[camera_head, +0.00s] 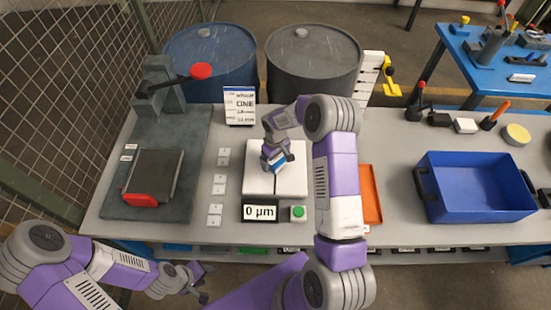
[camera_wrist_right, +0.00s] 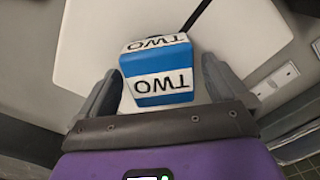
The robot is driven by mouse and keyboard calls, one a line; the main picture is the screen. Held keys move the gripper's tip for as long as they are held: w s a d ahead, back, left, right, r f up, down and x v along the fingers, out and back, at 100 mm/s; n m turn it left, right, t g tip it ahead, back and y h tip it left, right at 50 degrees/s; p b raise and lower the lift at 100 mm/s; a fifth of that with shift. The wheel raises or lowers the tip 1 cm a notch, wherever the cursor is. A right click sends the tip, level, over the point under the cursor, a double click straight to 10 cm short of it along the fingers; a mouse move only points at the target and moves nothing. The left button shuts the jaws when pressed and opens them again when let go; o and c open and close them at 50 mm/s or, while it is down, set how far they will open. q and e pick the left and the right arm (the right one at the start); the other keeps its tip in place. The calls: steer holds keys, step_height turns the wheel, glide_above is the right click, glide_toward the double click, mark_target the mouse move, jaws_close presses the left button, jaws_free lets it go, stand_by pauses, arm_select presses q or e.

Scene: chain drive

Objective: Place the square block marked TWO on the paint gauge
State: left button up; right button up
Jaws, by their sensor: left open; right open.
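The square block marked TWO (camera_wrist_right: 160,85), white with a blue band, stands between the fingers of my right gripper (camera_wrist_right: 158,92) in the right wrist view. The fingers are open, with one on each side of the block. The block appears to rest on the white plate of the paint gauge (camera_wrist_right: 90,30). In the head view the right gripper (camera_head: 277,163) is over the gauge plate (camera_head: 293,183) and partly hides the block. The gauge display (camera_head: 260,212) reads 0 µm, beside a green button (camera_head: 298,213). My left gripper (camera_head: 200,281) is open and empty, in front of the table.
A grey press-like fixture with a red knob (camera_head: 201,71) is at left. An orange tray (camera_head: 371,196) and a blue bin (camera_head: 478,190) lie to the right. Two drums stand behind the table.

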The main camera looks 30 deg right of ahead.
step_height(320, 180, up, 12)
steer(key=shift+f, duration=0.15)
stand_by(0.6)
